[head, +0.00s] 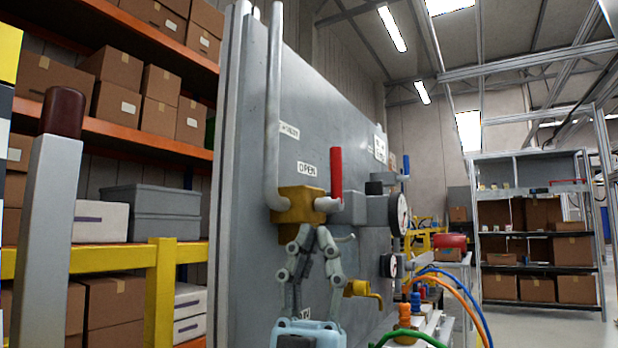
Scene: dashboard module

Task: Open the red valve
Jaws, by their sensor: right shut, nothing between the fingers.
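The red valve handle (336,175) stands upright on the right side of the brass valve body (292,205), which is mounted on the grey panel (249,130). An "OPEN" label (307,169) is on the panel just left of the handle. My right gripper (314,234) points up from the bottom of the view, its fingertips just below the brass body and below the handle's foot. It is shut and empty. Whether its fingertips touch the valve body I cannot tell. My left gripper is not in view.
A grey pipe (273,100) runs up from the valve. Gauges (398,213) and a yellow tap (363,290) sit to the right. Coloured hoses (462,292) curve at the lower right. A grey post (48,220) with a dark red top stands at left, before shelves of boxes.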

